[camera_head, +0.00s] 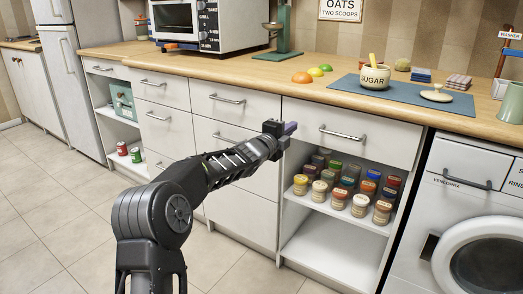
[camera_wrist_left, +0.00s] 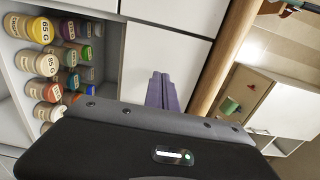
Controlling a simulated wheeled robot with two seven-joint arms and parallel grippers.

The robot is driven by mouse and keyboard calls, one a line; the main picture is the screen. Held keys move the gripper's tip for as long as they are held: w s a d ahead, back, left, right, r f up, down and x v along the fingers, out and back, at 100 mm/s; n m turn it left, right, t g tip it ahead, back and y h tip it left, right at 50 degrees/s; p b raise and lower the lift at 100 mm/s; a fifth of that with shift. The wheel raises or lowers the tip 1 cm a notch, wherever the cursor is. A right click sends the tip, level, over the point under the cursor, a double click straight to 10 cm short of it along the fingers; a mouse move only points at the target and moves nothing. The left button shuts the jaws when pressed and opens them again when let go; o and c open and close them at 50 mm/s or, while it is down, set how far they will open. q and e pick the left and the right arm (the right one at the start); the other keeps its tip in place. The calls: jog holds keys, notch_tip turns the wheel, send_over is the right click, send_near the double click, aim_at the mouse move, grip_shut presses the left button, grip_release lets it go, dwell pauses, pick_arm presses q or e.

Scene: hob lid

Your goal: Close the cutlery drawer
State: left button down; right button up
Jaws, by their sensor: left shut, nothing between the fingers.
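Several white drawer fronts with bar handles run under the worktop; none is labelled as the cutlery drawer. The right-hand drawer (camera_head: 375,137), above the spice shelf, looks about flush with its neighbours, with no open interior visible. My left gripper (camera_head: 291,128) is in front of its left end, left of its handle (camera_head: 343,133). The purple fingers are together and empty. In the left wrist view the fingers (camera_wrist_left: 161,90) point at a white drawer front (camera_wrist_left: 140,65); I cannot tell whether they touch it. My right gripper is not in view.
Spice jars (camera_head: 340,195) fill the open shelf below. The worktop (camera_head: 225,72) carries a sugar pot (camera_head: 375,77) on a blue mat (camera_head: 410,94), a microwave and a scale. A washing machine (camera_head: 470,215) stands at the right. The tiled floor (camera_head: 50,210) at left is clear.

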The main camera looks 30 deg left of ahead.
pick_arm(q)
jog(key=s, duration=1)
jog(key=shift+s+a+f+p, duration=0.15)
jog(key=shift+s+a+p, duration=0.2)
jog(key=shift+a, duration=0.05)
